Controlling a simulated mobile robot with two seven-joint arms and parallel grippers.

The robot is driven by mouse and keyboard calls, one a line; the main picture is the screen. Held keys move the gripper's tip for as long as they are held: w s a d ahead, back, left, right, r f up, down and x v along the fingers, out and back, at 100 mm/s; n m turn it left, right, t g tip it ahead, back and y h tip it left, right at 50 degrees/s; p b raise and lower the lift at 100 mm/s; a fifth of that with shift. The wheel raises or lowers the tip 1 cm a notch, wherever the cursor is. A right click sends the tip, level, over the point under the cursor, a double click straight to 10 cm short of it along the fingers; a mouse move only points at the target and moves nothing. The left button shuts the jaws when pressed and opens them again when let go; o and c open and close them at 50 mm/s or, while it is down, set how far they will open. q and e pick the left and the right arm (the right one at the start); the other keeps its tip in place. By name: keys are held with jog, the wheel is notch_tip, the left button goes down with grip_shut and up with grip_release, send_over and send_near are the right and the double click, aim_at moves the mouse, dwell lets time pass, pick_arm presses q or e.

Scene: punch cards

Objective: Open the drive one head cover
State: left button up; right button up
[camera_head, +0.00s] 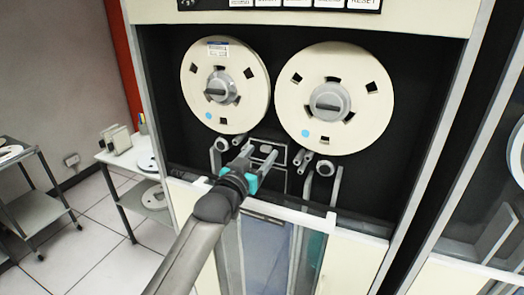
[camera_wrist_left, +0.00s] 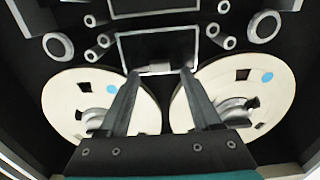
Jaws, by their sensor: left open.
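The head cover is a dark rectangular panel with a light grey frame (camera_head: 284,153), set between and below the two tape reels of the drive. It also shows in the left wrist view (camera_wrist_left: 157,48), where a small grey grip (camera_wrist_left: 156,69) sits on its edge nearest the reels. The cover looks closed. My left gripper (camera_head: 260,153) is open and empty in front of it, and its fingers partly hide the cover in the head view. In the left wrist view the fingertips (camera_wrist_left: 160,75) stand on either side of the grip. I cannot tell whether they touch anything.
The left reel (camera_head: 246,67) and right reel (camera_head: 364,85) are cream, each with a blue dot. Small rollers (camera_head: 325,168) stick out around the cover. A white-topped side table (camera_head: 124,153) stands at the left, and another tape drive (camera_head: 501,190) at the right.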

pick_arm(q)
jog(key=shift+x, duration=0.8)
grip_shut()
